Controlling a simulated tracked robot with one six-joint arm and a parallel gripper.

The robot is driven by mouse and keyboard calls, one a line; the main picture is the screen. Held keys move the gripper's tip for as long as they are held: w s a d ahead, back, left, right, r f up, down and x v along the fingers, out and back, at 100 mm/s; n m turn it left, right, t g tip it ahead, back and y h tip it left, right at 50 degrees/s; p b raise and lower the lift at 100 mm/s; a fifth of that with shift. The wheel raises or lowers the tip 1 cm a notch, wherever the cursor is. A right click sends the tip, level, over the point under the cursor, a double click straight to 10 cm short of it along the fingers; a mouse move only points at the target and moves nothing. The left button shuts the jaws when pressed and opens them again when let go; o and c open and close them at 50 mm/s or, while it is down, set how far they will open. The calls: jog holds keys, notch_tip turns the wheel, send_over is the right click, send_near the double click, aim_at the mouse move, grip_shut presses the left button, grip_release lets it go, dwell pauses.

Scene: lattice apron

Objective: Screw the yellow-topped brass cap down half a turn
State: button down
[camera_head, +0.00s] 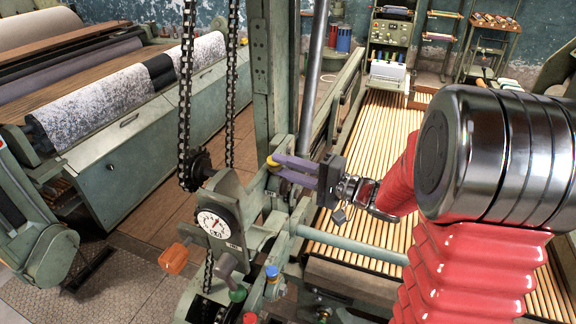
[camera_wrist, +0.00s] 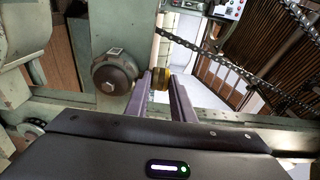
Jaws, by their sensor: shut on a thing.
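The brass cap with the yellow top (camera_head: 270,160) sits on the green machine frame near the middle of the head view, at the tips of the purple fingers. My gripper (camera_head: 277,168) reaches in from the right and is shut on the cap. In the wrist view the brass cap (camera_wrist: 160,80) shows between the far ends of my gripper's two purple fingers (camera_wrist: 161,87). The fingers hide part of its sides, and its thread cannot be seen.
A dial gauge (camera_head: 213,222) and an orange handle (camera_head: 173,258) stand lower left of the cap. A chain (camera_head: 186,100) hangs at left beside a green post (camera_head: 270,70). A blue-topped knob (camera_head: 271,271) stands below. A slatted bed (camera_head: 380,140) lies behind my arm.

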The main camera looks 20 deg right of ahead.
jog(key=shift+s+a+f+m+t+h, duration=0.1)
jog(key=shift+a+m+t+h, duration=0.1)
jog(key=shift+m+t+h, duration=0.55)
jog(key=shift+s+a+f+m+t+h, duration=0.1)
jog(key=shift+s+a+m+t+h, duration=0.1)
jog(key=shift+m+t+h, duration=0.5)
jog(key=shift+s+a+f+m+t+h, duration=0.15)
jog(key=shift+m+t+h, duration=0.25)
jog(key=shift+h, duration=0.55)
jog(key=shift+w+r+m+h, duration=0.1)
jog(key=shift+m+h, duration=0.15)
jog(key=shift+h, duration=0.05)
jog(key=c, duration=1.8)
grip_release()
jog(key=shift+r, duration=0.1)
